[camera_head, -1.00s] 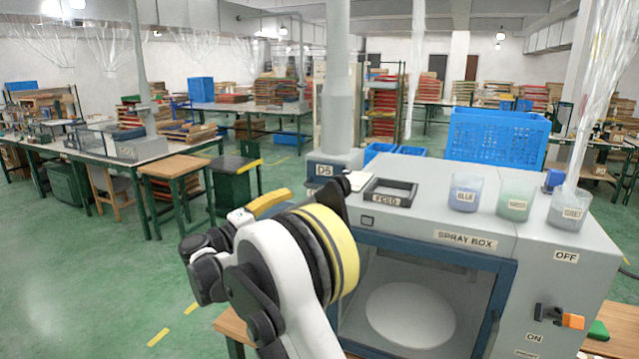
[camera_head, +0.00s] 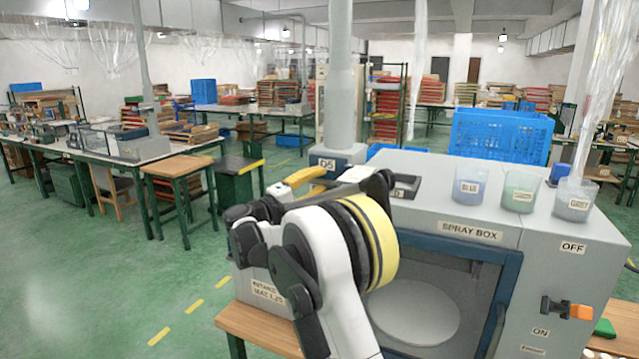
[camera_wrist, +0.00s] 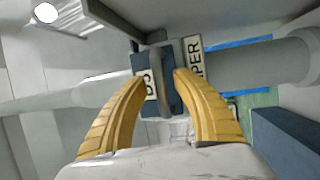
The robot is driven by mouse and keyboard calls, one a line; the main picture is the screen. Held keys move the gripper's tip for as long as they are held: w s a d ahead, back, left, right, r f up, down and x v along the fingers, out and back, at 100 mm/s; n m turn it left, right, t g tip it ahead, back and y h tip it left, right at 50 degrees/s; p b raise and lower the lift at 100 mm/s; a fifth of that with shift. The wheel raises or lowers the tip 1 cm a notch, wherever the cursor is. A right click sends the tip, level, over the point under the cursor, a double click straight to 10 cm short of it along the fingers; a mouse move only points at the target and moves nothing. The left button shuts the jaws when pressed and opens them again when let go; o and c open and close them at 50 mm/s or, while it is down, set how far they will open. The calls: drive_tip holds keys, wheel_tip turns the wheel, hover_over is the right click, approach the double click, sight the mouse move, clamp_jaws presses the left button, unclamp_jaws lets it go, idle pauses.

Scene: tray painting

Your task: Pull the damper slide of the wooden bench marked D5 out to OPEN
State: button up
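The D5 bench carries a grey spray box (camera_head: 470,222) with a duct rising from a blue-grey collar marked D5 (camera_head: 327,163). In the wrist view, the dark blue damper part (camera_wrist: 176,90) bears a D5 plate and a plate reading "PER", its other letters hidden. A grey upright handle (camera_wrist: 159,82) stands at its front. My gripper (camera_wrist: 160,76) is open, with one yellow finger on each side of the handle. I cannot tell whether either finger touches it. In the head view, my gripper (camera_head: 305,178) is beside the collar, and my wrist hides the slide.
Blue (camera_head: 469,187), green (camera_head: 519,191) and grey (camera_head: 574,199) cups stand on the box top, with a blue crate (camera_head: 498,135) behind. An orange-tipped switch (camera_head: 572,310) sits on the right panel. Green floor lies free at left.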

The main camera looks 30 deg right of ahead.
clamp_jaws()
drive_tip(key=s+a, duration=0.5)
drive_tip(key=a, duration=0.1)
drive_tip(key=shift+a+p, duration=0.25)
drive_tip(key=shift+p, duration=0.1)
drive_tip(key=shift+s, duration=0.1)
unclamp_jaws()
drive_tip(key=shift+a, duration=0.1)
drive_tip(key=v, duration=1.2)
